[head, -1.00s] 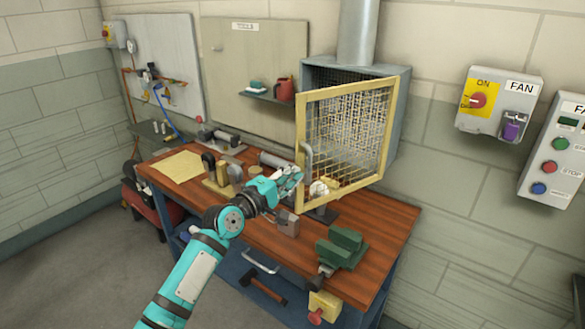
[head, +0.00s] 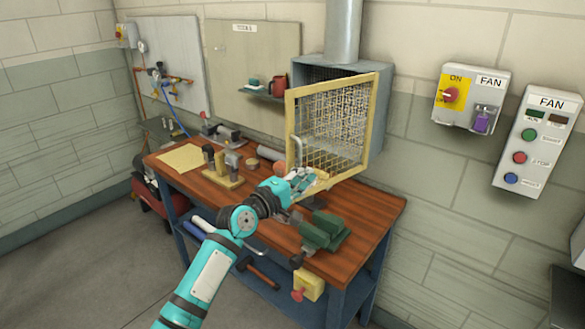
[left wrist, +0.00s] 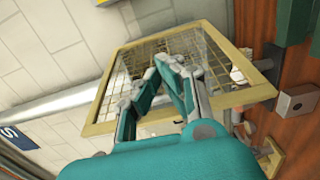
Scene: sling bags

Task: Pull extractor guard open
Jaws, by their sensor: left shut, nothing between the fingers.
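The extractor guard (head: 287,120) is a yellow-framed wire mesh panel on the front of the grey extractor hood (head: 385,110). It stands swung out at an angle from the hood, with a grey bar handle (head: 297,150) on its left side. My left gripper (head: 318,178) is shut and empty by the guard's lower left part, and hides that corner. In the left wrist view the closed fingers (left wrist: 165,70) lie across the mesh, within the outline of the yellow frame (left wrist: 105,90). I cannot tell whether they touch it. My right gripper is not in view.
The wooden bench (head: 365,210) carries a green vise (head: 325,232) close to my left gripper, a yellow sheet (head: 181,158) and small tools. A fan switch box (head: 470,98) and a button panel (head: 538,143) are on the right wall.

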